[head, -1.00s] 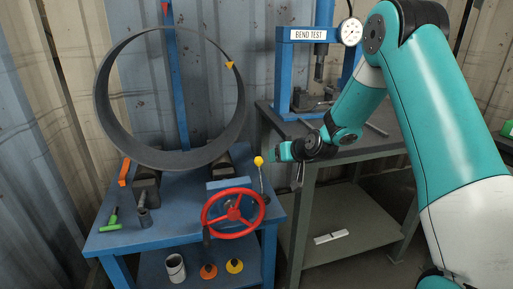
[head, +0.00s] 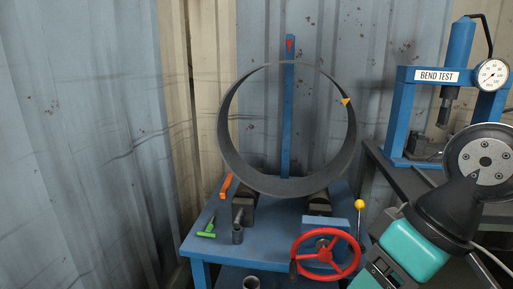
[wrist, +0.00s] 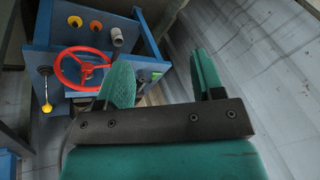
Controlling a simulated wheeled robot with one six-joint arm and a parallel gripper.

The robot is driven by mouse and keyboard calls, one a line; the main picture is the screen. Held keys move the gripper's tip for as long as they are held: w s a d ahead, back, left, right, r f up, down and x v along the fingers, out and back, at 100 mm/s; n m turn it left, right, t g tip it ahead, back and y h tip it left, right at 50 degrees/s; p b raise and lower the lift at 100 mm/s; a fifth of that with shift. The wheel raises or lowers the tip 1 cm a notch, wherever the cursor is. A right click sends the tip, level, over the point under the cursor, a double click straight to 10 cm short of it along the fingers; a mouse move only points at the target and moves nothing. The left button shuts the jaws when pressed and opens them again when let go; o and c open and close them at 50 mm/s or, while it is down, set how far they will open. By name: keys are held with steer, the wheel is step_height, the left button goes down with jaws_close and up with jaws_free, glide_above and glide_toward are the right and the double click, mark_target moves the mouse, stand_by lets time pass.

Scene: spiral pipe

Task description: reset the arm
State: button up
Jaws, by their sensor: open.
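My gripper (wrist: 165,82) shows in the wrist view with its two green fingers apart and nothing between them. In the head view my arm is folded at the lower right, and the fingertips cannot be made out there. The gripper is clear of the blue bench (head: 262,238). A large dark pipe ring (head: 228,150) stands upright on the bench supports. The red handwheel (head: 326,254) is on the bench front; it also shows in the wrist view (wrist: 82,68), left of the fingers.
The bend test press (head: 398,110) stands on a dark table at the right. A yellow-knobbed lever (head: 360,205) rises beside the handwheel. Corrugated walls close off the back and left.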

steer(key=s+r+p, duration=0.3)
steer(key=r+p, duration=0.9)
steer(key=shift+r+g+p, duration=0.3)
steer(key=shift+r+p, duration=0.05)
steer(key=shift+r, duration=0.05)
